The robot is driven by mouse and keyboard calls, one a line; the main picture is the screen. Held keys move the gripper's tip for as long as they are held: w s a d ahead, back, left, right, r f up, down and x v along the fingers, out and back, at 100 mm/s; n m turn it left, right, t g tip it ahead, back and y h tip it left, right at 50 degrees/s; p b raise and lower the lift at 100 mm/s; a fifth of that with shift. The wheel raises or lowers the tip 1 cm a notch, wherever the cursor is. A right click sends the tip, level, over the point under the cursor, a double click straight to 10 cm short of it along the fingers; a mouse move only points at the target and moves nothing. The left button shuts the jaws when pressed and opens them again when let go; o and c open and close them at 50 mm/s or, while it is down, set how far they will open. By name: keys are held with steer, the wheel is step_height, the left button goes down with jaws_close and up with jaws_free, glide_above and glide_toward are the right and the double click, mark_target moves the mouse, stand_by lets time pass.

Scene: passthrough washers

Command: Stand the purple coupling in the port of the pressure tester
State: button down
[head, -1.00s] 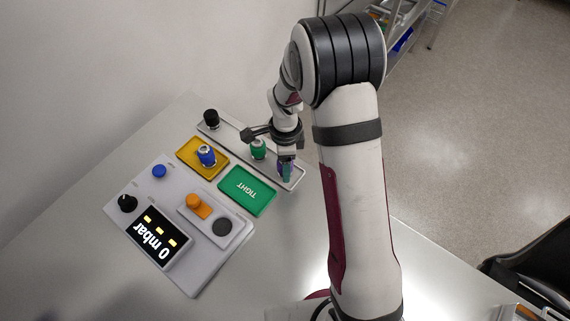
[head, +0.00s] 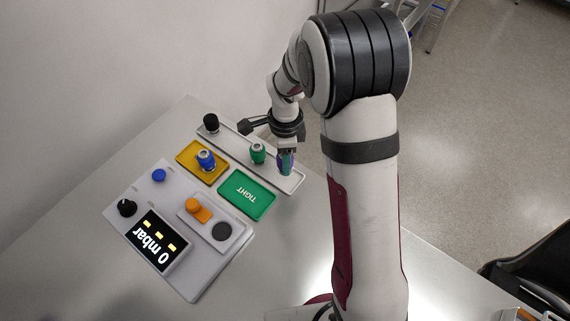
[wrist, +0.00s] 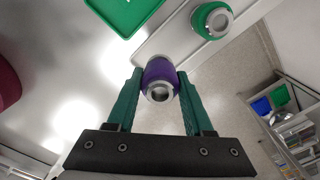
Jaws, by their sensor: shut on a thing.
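The purple coupling (wrist: 160,77) sits between the green fingers of my gripper (wrist: 159,95) in the wrist view, with a silver ring at its end. In the head view my gripper (head: 286,163) is at the right end of the pale tray, and the purple coupling (head: 281,160) is mostly hidden by a finger. The gripper is shut on it. I cannot tell whether the coupling touches the tray. The pressure tester (head: 205,275) stands at the front left, with a lit display (head: 153,240) reading 0 mbar, an orange part (head: 198,209) and a dark round spot (head: 222,231).
The pale tray (head: 233,141) also holds a green coupling (head: 257,153) and a black one (head: 211,122). A blue coupling (head: 205,160) stands on the yellow tray (head: 187,152). A green TIGHT tray (head: 262,206) is empty, between the pale tray and the tester.

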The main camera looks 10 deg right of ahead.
steer(key=s+d+r, duration=0.5)
steer(key=d+r, duration=0.1)
steer(key=d, duration=0.4)
steer(key=s+a+r+n, duration=0.1)
steer(key=s+a+n, duration=0.3)
steer(key=a+n, duration=0.7)
steer(key=s+a+r+n, duration=0.1)
steer(key=s+a+n, duration=0.5)
steer(key=a, duration=1)
steer(key=shift+n, duration=0.5)
steer(key=shift+w+d+f, duration=0.1)
steer(key=shift+w+f, duration=0.15)
steer(key=shift+f, duration=0.5)
steer(key=shift+w+d+f, duration=0.1)
steer(key=shift+w+f, duration=0.15)
steer(key=shift+f, duration=0.45)
steer(key=shift+w+f, duration=0.25)
steer(key=shift+f, duration=0.5)
steer(key=shift+f, duration=1)
steer(key=shift+f, duration=0.6)
steer(key=shift+f, duration=0.1)
